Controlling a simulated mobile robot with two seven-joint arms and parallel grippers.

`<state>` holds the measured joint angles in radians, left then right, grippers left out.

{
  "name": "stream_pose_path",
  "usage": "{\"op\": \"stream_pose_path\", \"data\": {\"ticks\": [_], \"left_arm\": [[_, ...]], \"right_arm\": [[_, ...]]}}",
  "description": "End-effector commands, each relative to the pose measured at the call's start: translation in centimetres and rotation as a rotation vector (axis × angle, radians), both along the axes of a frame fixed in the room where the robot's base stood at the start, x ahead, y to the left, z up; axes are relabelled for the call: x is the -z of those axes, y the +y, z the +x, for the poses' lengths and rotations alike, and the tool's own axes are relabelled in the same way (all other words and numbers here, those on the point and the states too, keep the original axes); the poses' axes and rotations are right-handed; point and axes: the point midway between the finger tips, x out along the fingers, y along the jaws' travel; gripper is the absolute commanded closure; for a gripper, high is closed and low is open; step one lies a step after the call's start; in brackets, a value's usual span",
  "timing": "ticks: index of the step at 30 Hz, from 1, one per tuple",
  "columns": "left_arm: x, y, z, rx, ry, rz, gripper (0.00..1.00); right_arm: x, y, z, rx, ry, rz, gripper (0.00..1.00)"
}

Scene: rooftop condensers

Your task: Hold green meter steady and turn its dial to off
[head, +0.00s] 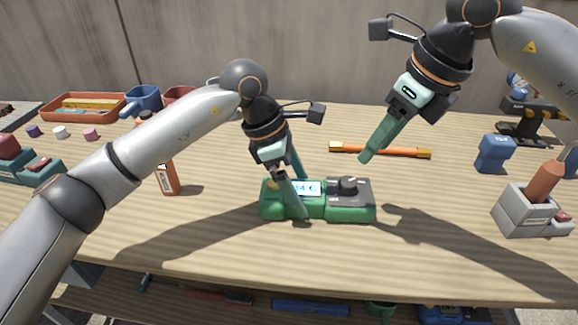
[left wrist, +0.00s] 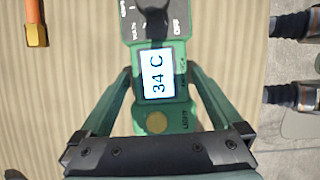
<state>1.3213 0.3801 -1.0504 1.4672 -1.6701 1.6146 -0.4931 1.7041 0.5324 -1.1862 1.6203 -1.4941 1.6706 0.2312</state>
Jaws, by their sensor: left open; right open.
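The green meter (head: 328,212) lies on the wooden bench with its screen up, reading "34 C" in the left wrist view (left wrist: 158,75). Its black dial (head: 348,185) sits on the dark right-hand panel. In the left wrist view the dial (left wrist: 154,24) is cut by the top edge, with an "OFF" label at its right; I cannot tell where it points. My left gripper (head: 299,192) is open, its fingers on either side of the meter's screen end; contact is not clear. My right gripper (head: 367,156) is open and empty, above and behind the dial; one finger hides the other.
An orange-ended bar (head: 385,151) lies behind the meter. An orange bottle (head: 167,179) stands at left. A grey holder (head: 522,211) and a blue block (head: 493,154) are at right. The bench in front of the meter is clear up to its edge.

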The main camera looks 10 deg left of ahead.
Motion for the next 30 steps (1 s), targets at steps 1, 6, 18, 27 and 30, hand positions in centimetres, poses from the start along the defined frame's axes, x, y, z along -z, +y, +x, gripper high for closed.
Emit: {"op": "stream_pose_path", "data": {"ticks": [1,6,18,27,30], "left_arm": [[0.47,-0.21,-0.03,0.001,0.002,0.000,0.00],[1.11,-0.49,0.02,0.000,0.000,-0.001,0.00],[1.13,-0.50,0.03,0.000,0.000,-0.001,0.17],[1.11,-0.48,0.03,0.000,0.000,-0.001,0.51],[1.10,-0.48,0.03,0.000,0.000,-0.001,0.62]], "right_arm": [[0.00,0.00,0.00,0.000,0.000,0.000,0.50],[0.00,0.00,0.00,0.000,0.000,0.000,0.50],[0.00,0.00,0.00,0.000,0.000,0.000,0.50],[0.00,0.00,0.00,0.000,0.000,0.000,0.50],[0.00,0.00,0.00,0.000,0.000,0.000,0.50]]}}
